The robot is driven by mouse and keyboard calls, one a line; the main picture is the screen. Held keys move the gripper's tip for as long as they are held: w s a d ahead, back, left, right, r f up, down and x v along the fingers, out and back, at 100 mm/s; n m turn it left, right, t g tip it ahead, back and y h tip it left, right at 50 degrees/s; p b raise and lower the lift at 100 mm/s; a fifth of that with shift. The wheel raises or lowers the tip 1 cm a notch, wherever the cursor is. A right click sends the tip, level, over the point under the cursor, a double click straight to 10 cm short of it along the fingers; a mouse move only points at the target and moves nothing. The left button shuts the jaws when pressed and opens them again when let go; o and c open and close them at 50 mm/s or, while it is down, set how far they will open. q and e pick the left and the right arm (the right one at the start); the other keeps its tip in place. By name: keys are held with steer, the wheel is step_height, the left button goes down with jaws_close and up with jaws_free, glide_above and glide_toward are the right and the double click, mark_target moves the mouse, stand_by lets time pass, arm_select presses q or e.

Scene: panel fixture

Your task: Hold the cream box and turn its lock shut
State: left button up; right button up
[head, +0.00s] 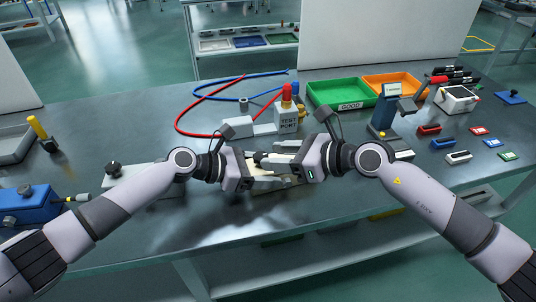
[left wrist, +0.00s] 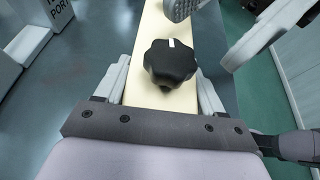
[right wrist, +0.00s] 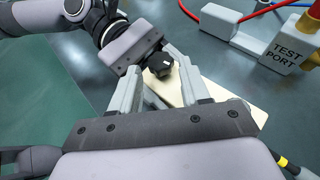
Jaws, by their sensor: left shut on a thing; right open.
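The cream box (left wrist: 154,28) is a long pale block, low above the table in front of me; the arms partly hide it in the head view. Its black lobed knob (left wrist: 170,63) has a white mark toward the top of the left wrist view. My left gripper (left wrist: 162,84) is shut on the box, one finger along each side, with the knob between them. The knob also shows in the right wrist view (right wrist: 159,64). My right gripper (right wrist: 153,66) is open, its fingers pointing toward the knob, apart from it as far as I can tell.
The grey test port block (head: 288,123) with a red top stands just behind the grippers, with red and blue hoses (head: 196,100) beyond. A green tray (head: 340,93) and an orange tray (head: 392,86) are at the back right. The front left tabletop (head: 200,225) is clear.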

mark_target(261, 155)
steer(key=shift+x, duration=1.5)
steer(key=c, duration=0.8)
steer(key=shift+o, duration=0.2)
steer(key=shift+s+f+m+t+h, duration=0.1)
steer(key=shift+m+t+h, duration=0.5)
steer(key=shift+m+t, duration=0.2)
steer(key=o, duration=0.8)
steer(key=shift+c, duration=0.2)
